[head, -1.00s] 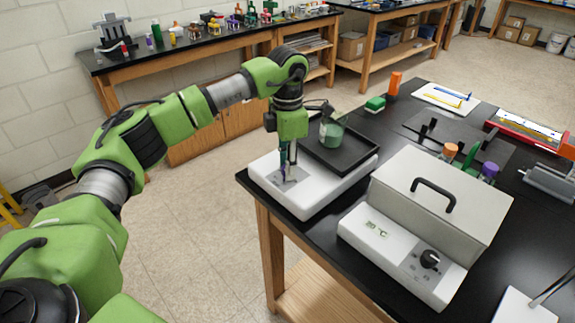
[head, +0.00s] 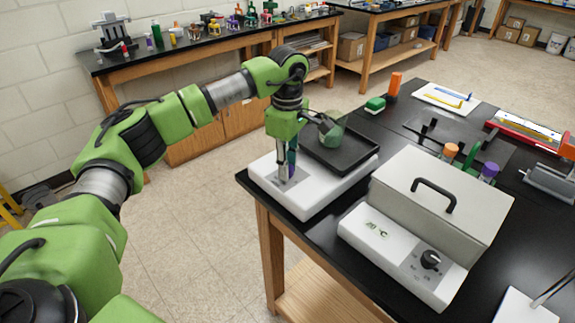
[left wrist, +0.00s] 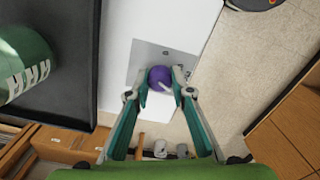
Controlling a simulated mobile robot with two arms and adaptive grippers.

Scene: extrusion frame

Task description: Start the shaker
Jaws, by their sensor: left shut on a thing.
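The shaker has a white base (head: 318,193) and a black tray (head: 352,160) on top. It stands at the near left corner of the black bench. A clear beaker with green liquid (head: 331,130) is on the tray and looks tilted. In the left wrist view, a purple knob with a white pointer mark (left wrist: 159,76) sits on the shaker's grey control panel (left wrist: 145,57). My left gripper (head: 287,178) points down at this panel, its fingers (left wrist: 165,84) shut on either side of the knob. In the head view the fingers largely hide the knob. My right gripper is out of view.
A white device with a grey lid (head: 440,195), handle and black dial (head: 430,259) stands right of the shaker. The floor left of the bench is clear.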

